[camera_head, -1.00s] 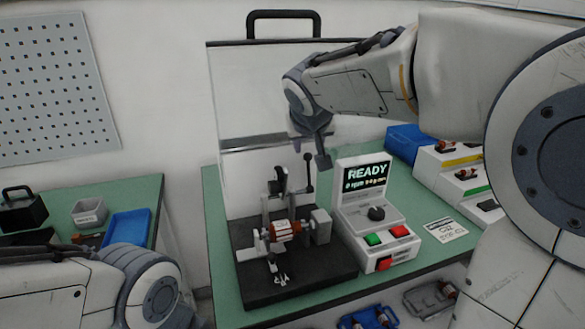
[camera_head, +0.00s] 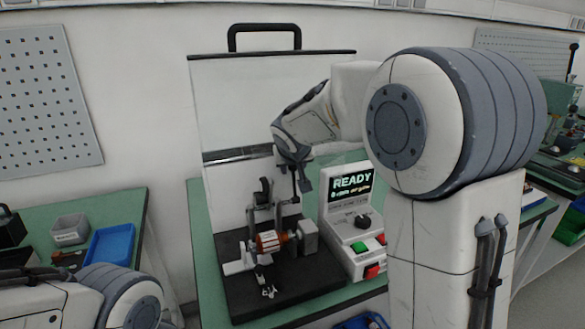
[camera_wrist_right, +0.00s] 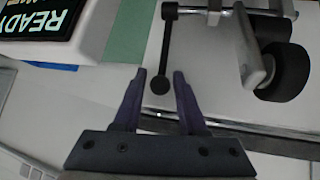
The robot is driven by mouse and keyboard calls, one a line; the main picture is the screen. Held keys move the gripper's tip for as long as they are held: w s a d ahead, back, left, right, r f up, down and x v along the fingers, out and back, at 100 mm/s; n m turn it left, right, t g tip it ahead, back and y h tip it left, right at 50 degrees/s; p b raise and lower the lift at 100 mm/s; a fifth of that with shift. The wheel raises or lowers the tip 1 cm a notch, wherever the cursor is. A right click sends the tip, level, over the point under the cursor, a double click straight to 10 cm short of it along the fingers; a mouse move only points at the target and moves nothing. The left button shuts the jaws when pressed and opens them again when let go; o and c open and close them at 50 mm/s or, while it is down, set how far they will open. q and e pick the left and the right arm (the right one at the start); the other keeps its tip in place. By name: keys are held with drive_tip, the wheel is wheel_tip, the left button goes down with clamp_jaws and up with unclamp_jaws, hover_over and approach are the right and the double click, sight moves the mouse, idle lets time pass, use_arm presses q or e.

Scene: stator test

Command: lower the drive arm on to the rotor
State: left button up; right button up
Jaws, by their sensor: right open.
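The rotor (camera_head: 270,242), red-orange with a copper-coloured end, lies across the supports of the test rig on its black base (camera_head: 285,291). The drive arm (camera_head: 262,198) stands raised above it, with a dark wheel at its upper end. The right wrist view shows the black wheel (camera_wrist_right: 283,72) and a black lever with a ball end (camera_wrist_right: 164,50). My right gripper (camera_wrist_right: 160,78) is open, with the ball end between its fingers; I cannot tell if they touch it. In the head view my right gripper (camera_head: 305,180) is beside the rig's upper part. My left gripper is out of view.
The white control box (camera_head: 352,215) reads READY and stands right of the rig. A clear guard panel with a black handle (camera_head: 264,30) stands behind the rig. A blue tray (camera_head: 110,246) and grey bin (camera_head: 70,230) are on the left bench.

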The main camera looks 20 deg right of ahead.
clamp_jaws()
idle(1.3)
